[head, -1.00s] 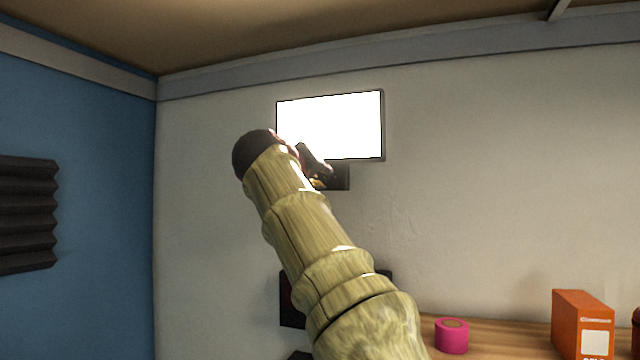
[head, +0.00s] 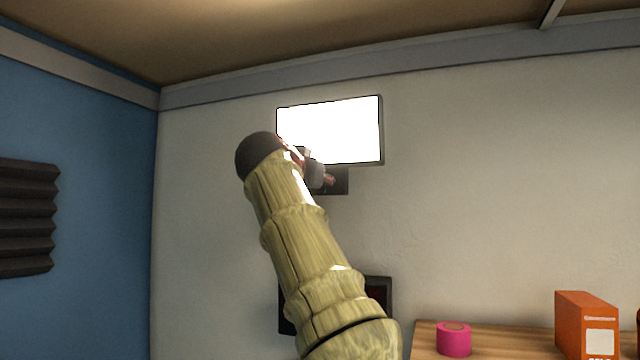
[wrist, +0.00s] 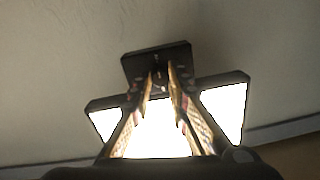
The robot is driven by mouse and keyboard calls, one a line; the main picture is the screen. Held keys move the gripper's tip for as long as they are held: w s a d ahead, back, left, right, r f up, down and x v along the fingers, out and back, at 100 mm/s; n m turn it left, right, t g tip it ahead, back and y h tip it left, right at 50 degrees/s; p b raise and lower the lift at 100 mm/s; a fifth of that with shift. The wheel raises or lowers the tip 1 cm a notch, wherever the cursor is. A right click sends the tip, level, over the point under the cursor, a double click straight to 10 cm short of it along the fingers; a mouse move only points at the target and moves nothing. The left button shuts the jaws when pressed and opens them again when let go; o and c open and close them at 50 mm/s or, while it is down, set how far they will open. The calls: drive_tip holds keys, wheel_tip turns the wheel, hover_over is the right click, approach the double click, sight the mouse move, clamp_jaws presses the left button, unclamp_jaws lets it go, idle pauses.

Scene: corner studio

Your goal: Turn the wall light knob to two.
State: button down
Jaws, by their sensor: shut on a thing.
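The wall light (head: 330,125) is a bright white panel on the pale wall. A dark control plate (head: 338,182) sits just below it, and the plate also shows in the wrist view (wrist: 175,55). The knob (wrist: 159,74) is a small dark shape on the plate, mostly hidden between the fingers. My gripper (wrist: 160,80) is shut on the knob, with one finger on each side. In the head view my gripper (head: 324,179) is at the plate, partly hidden by my wrist.
A wooden surface (head: 510,335) at lower right holds a pink tape roll (head: 454,338) and an orange box (head: 586,325). A dark framed panel (head: 379,292) is on the wall behind my arm. Ridged dark foam (head: 25,215) is on the blue wall. The wall right of the light is clear.

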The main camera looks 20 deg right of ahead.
drive_tip(key=shift+w+f+m, duration=0.1)
drive_tip(key=shift+f+m, duration=0.05)
drive_tip(key=shift+m, duration=0.25)
drive_tip(key=c, duration=1.7)
unclamp_jaws()
drive_tip(key=v, duration=1.2)
